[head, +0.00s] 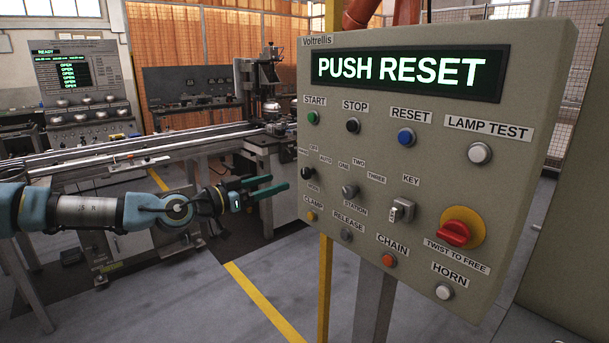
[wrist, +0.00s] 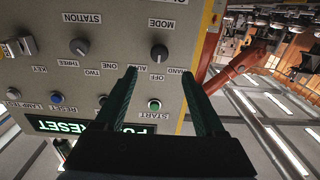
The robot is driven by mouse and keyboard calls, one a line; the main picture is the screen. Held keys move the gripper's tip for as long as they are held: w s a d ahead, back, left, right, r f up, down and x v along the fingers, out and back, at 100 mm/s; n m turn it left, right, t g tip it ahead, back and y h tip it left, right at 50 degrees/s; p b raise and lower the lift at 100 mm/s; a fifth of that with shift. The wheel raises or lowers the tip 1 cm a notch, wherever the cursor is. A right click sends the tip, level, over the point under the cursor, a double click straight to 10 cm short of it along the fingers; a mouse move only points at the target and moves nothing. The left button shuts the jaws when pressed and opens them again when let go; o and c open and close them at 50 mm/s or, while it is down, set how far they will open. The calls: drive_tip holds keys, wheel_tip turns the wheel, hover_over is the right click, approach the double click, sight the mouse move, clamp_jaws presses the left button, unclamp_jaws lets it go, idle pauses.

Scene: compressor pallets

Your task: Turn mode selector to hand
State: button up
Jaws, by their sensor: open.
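The mode selector is a black knob (head: 308,172) at the left edge of the grey control panel (head: 402,192), ringed by the labels HAND, OFF and AUTO. I cannot tell which label it points at. My gripper (head: 279,184) is open and empty, left of the panel, with its fingers toward the selector. In the wrist view, which is upside down, the mode selector (wrist: 159,52) appears just beyond and between the fingertips of my gripper (wrist: 159,72). The fingers look apart from the knob.
The panel's display (head: 405,71) reads PUSH RESET. Near the selector are the green start button (head: 313,118), the station knob (head: 349,190) and the yellow clamp button (head: 312,216). A red emergency stop (head: 456,232) sits lower right. A conveyor (head: 130,150) runs behind my arm.

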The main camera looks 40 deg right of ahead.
sight(304, 174)
drive_tip(key=d+p, duration=0.1)
drive_tip(key=d, duration=0.2)
drive_tip(key=d+p, duration=0.1)
drive_tip(key=d, duration=0.1)
drive_tip(key=d+p, duration=0.1)
drive_tip(key=d, duration=0.2)
drive_tip(key=shift+s+d+r+p, duration=0.1)
drive_tip(key=shift+s+d+p, duration=0.2)
drive_tip(key=shift+d, duration=0.55)
clamp_jaws()
